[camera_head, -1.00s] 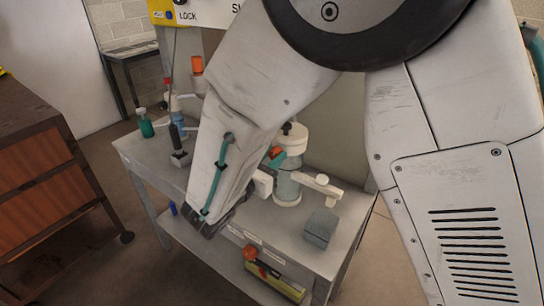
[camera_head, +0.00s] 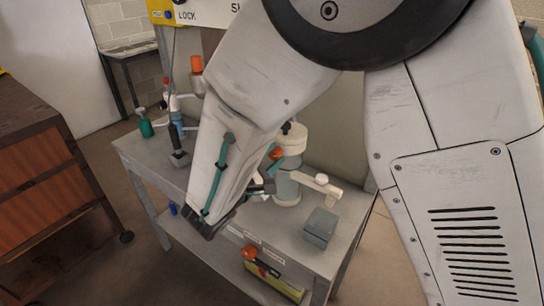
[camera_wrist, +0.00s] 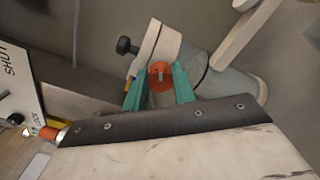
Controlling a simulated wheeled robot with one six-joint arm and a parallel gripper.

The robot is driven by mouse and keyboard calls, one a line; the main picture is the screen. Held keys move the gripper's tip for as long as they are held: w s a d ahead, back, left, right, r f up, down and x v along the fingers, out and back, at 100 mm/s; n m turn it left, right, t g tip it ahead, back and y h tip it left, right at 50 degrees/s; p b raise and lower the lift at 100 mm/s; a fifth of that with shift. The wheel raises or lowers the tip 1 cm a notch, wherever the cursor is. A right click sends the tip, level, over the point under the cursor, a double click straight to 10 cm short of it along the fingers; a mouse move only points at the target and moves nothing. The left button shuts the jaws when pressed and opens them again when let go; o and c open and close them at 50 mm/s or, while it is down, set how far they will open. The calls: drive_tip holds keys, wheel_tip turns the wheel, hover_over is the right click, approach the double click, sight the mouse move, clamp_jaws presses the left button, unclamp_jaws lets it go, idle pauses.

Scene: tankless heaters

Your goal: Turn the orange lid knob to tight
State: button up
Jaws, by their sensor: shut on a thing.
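The orange lid knob (camera_wrist: 160,74) sits between the two green fingers of my gripper (camera_wrist: 161,86) in the wrist view, by the pale lid (camera_wrist: 157,47) of a grey-green canister (camera_wrist: 232,86). My gripper is shut on the knob. In the head view, the orange knob (camera_head: 276,153) shows at the canister (camera_head: 288,187), just right of my forearm. The canister stands upright on the grey workbench. My arm hides part of the canister's left side, and my fingers cover the sides of the knob.
A grey-green block (camera_head: 320,228) and a white lever-like arm (camera_head: 322,185) are right of the canister. A black-handled tool (camera_head: 178,145) and green bottle (camera_head: 145,123) stand on the bench's left. A black knob (camera_wrist: 125,45) sticks out beside the lid.

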drive_tip(key=m, duration=0.4)
drive_tip(key=shift+m, duration=0.3)
drive_tip(key=shift+f+m, duration=0.15)
drive_tip(key=shift+m, duration=2.05)
drive_tip(key=o, duration=1)
drive_tip(key=v, duration=0.8)
